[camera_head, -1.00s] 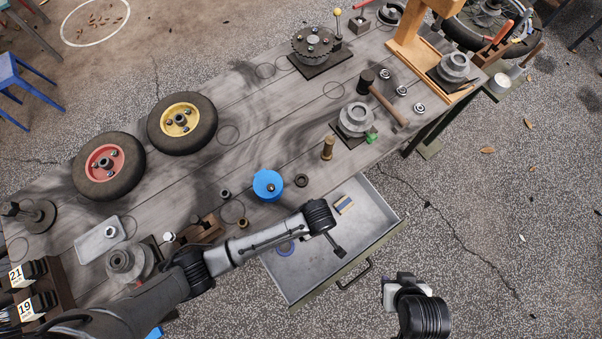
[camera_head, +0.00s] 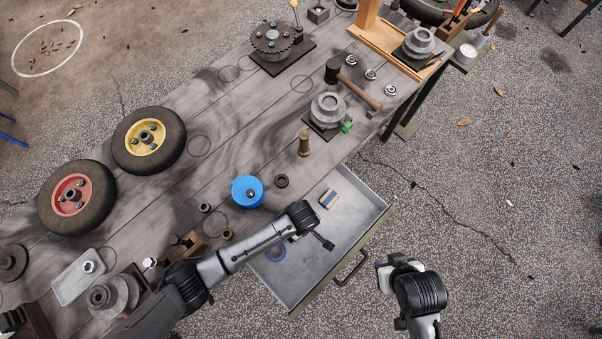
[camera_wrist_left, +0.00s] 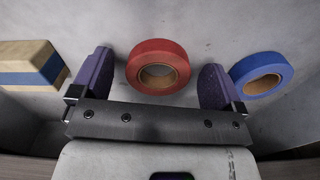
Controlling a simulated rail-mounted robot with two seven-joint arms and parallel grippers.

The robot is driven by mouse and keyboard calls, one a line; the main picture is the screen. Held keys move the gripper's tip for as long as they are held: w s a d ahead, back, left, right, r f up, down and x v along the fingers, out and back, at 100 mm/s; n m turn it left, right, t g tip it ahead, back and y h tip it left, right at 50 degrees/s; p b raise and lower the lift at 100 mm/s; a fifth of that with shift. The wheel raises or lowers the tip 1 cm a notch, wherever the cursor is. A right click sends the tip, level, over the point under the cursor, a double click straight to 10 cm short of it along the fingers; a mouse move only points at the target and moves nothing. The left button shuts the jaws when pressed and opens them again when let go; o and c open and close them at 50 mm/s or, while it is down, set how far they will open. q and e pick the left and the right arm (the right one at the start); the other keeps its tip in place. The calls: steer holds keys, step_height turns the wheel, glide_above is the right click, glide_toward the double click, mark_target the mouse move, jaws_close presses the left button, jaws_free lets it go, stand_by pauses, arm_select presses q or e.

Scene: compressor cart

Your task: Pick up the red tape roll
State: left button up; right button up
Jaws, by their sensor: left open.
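The red tape roll (camera_wrist_left: 157,68) lies flat in the open drawer and shows in the left wrist view between the fingers of my left gripper. My left gripper (camera_wrist_left: 157,80) is open, with one purple finger on each side of the roll. A small gap shows on each side. In the head view my left gripper (camera_head: 318,238) is over the drawer (camera_head: 345,248), and the red roll is hidden beneath it. My right gripper (camera_head: 385,275) is out to the right of the drawer, over the floor. Its fingers are not clear.
In the drawer, a blue tape roll (camera_wrist_left: 262,75) lies right of the right finger in the wrist view. A tan block with a blue band (camera_wrist_left: 30,66) lies left of the left finger. The drawer wall is close by. The bench (camera_head: 240,165) above holds wheels, pulleys and tools.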

arm_select(q)
steer(key=c, duration=1)
steer(key=shift+r, duration=0.15)
